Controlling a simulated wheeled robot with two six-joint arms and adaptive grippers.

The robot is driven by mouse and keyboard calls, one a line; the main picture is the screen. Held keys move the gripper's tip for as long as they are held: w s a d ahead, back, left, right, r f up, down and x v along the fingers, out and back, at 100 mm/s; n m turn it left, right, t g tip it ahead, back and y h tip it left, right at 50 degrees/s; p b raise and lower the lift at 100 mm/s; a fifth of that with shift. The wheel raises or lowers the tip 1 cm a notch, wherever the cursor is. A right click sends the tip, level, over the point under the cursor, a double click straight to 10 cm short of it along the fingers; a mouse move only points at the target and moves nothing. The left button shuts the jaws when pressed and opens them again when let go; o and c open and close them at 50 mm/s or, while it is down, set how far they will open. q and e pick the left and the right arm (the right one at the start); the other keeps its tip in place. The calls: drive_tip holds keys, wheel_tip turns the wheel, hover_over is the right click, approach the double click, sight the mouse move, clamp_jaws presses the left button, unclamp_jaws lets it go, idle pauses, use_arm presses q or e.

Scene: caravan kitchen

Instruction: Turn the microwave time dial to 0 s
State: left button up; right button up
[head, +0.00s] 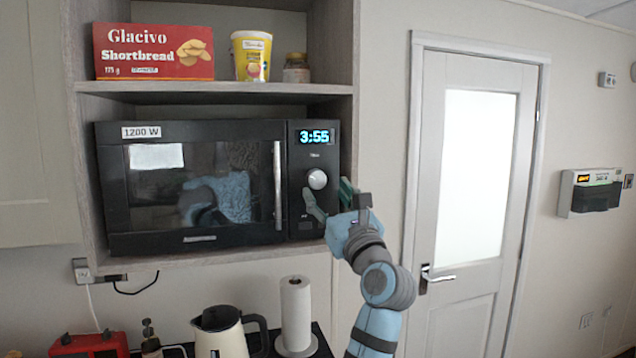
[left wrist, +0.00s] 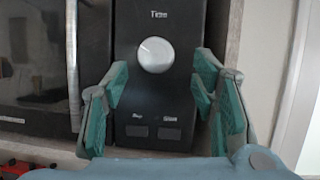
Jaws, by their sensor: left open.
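The black microwave (head: 200,222) stands on a shelf with its door closed. Its display (head: 316,137) reads 3:55. The round silver time dial (head: 317,179) is on the panel below the display. In the left wrist view the dial (left wrist: 155,55) sits below the word "Time", with a faint mark near its upper left. My left gripper (head: 328,199) is in front of the panel, just below and right of the dial. In the left wrist view its fingers (left wrist: 158,90) are open, spread either side below the dial, with nothing between them. My right gripper is not in view.
Two buttons (left wrist: 154,132) are below the dial. A shelf above holds a red shortbread box (head: 153,52), a yellow tub (head: 251,56) and a small jar (head: 296,68). A kettle (head: 222,335) and paper roll (head: 295,315) stand below. The cabinet side wall is close right of the microwave.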

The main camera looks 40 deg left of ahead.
sight(316, 179)
use_arm(q)
drive_tip(key=x, duration=0.2)
drive_tip(key=shift+w+a+r, duration=0.1)
drive_tip(key=shift+w+r, duration=0.05)
drive_tip(key=shift+w, duration=0.2)
drive_tip(key=shift+s+a+r, duration=0.1)
drive_tip(key=shift+s+r, duration=0.15)
drive_tip(key=shift+s, duration=0.4)
drive_tip(key=shift+c, duration=1.4)
drive_tip(key=c, duration=0.9)
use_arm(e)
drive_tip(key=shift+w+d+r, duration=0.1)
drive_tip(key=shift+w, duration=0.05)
